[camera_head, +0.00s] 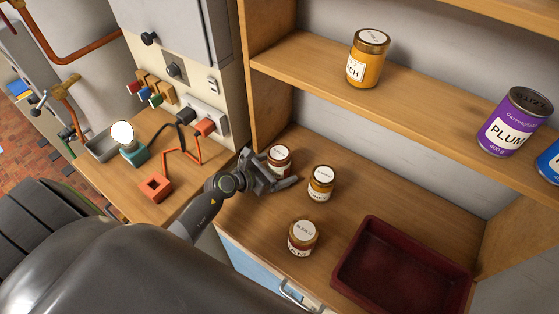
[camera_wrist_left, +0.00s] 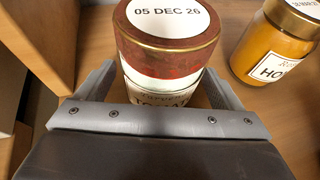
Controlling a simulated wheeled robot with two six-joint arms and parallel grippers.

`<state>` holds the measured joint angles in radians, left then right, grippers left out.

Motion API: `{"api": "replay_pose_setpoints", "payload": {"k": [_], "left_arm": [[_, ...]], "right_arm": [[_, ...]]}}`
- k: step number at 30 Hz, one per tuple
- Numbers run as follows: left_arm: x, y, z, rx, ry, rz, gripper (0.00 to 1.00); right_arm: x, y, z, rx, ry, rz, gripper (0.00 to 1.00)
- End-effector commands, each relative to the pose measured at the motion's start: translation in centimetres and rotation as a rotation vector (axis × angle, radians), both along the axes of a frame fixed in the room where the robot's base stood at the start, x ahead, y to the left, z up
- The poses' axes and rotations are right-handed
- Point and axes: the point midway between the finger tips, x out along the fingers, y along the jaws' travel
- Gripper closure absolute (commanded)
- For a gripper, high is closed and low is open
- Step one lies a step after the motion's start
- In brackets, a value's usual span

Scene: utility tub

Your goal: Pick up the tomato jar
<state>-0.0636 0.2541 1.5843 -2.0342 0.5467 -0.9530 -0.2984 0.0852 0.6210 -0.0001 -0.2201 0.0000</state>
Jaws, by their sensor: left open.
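The tomato jar (camera_head: 279,155) stands on the lower wooden shelf near its left wall. It has a red-brown body or lid edge and a white round top. In the left wrist view the jar (camera_wrist_left: 170,58) shows a top marked "05 DEC 26" and a partly hidden label. My left gripper (camera_head: 272,170) is open, with its fingers on either side of the jar. In the left wrist view the gripper (camera_wrist_left: 162,95) hides the jar's lower part; I cannot tell whether the fingers touch it. My right gripper is not in view.
A honey-coloured jar (camera_head: 321,184) stands just right of the gripper, and another jar (camera_head: 303,237) stands nearer the front. A dark red tray (camera_head: 345,262) is at the right. The upper shelf (camera_head: 420,95) holds several containers. The shelf's left wall (camera_head: 270,112) is close by.

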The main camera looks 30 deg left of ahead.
Motion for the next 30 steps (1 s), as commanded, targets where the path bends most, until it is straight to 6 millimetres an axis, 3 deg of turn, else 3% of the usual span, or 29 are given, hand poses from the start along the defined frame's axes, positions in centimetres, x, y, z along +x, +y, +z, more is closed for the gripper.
{"api": "replay_pose_setpoints", "payload": {"k": [11,24,30], "left_arm": [[0.73,-0.35,-0.41,-0.001,0.0,0.0,0.14],[0.72,-0.33,-0.39,-0.001,0.0,0.0,0.71],[0.79,-0.35,-0.25,-0.001,-0.003,0.001,0.74]], "right_arm": [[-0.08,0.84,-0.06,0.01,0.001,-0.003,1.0],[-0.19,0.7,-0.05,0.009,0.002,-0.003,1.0],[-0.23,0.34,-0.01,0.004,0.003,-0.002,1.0]]}}
